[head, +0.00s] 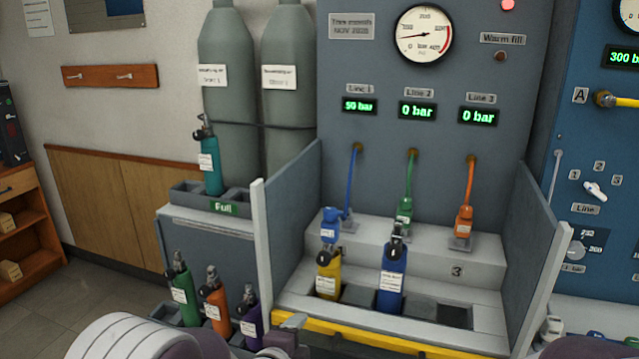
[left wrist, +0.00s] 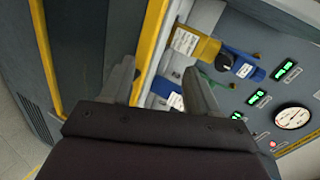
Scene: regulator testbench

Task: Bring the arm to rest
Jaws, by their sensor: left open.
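My left gripper (head: 290,335) is low in the head view, in front of the yellow front edge of the test bench (head: 390,341). In the left wrist view its two fingers (left wrist: 160,85) stand apart with nothing held between them. The yellow edge shows behind the gap. A yellow cylinder (head: 327,281) and a blue cylinder (head: 392,280) stand upright in the bench's slots, apart from the gripper. The yellow cylinder (left wrist: 195,43) and blue cylinder (left wrist: 241,66) also show in the left wrist view. My right gripper is not seen.
Green (head: 183,300), orange (head: 215,310) and purple (head: 249,318) cylinders stand in a lower rack left of the bench, close to my left arm. A teal cylinder (head: 210,172) stands in the rack marked Full. Side panels (head: 540,240) border the bench. The right slot (head: 453,314) is empty.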

